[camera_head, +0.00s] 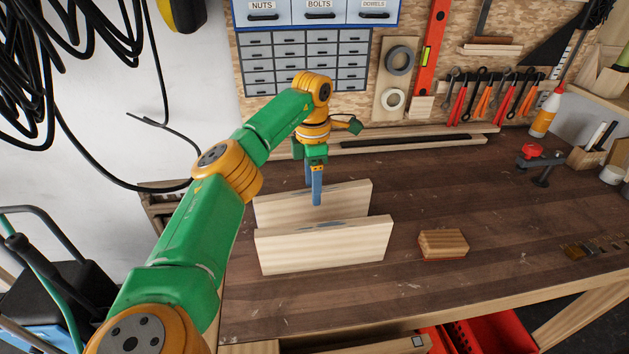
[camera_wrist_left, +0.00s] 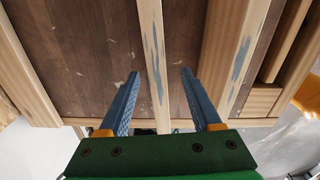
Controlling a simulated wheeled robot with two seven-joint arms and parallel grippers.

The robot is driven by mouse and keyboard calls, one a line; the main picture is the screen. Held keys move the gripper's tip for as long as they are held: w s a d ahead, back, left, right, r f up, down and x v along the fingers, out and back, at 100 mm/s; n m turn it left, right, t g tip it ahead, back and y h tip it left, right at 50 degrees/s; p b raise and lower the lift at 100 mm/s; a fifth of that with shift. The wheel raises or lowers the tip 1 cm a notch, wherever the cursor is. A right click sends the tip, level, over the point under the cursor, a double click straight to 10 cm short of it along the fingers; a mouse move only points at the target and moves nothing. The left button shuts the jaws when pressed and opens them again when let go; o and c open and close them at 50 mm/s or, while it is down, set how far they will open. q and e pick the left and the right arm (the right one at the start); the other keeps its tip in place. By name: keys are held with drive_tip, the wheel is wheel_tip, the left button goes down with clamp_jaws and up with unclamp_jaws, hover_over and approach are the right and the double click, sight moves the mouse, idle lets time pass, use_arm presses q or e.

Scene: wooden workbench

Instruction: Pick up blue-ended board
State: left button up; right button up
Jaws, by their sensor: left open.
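Two pale wooden boards stand on edge, side by side, on the bench: a rear board (camera_head: 348,197) and a front board (camera_head: 325,250). Both have blue-grey marks along their top edges; I cannot tell which is the blue-ended one. My left gripper (camera_head: 314,196) points down at the rear board, with one blue finger in front of it. In the left wrist view the open fingers (camera_wrist_left: 160,75) lie either side of the rear board (camera_wrist_left: 152,40), apart from it. The front board (camera_wrist_left: 240,55) lies outside the right-hand finger. My right gripper is out of view.
A wooden block (camera_head: 443,243) lies right of the boards on the workbench (camera_head: 400,300). A red-handled clamp (camera_head: 540,160) and a glue bottle (camera_head: 546,112) are at the right. A long wooden strip (camera_head: 430,138) lies along the back. The bench middle is clear.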

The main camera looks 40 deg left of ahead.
sight(314, 211)
use_arm(q)
drive_tip(key=f+p, duration=0.1)
drive_tip(key=f, duration=0.2)
drive_tip(key=f+p, duration=0.1)
drive_tip(key=f, duration=0.3)
drive_tip(key=shift+w, duration=0.2)
drive_tip(key=shift+r, duration=0.1)
clamp_jaws()
idle(0.9)
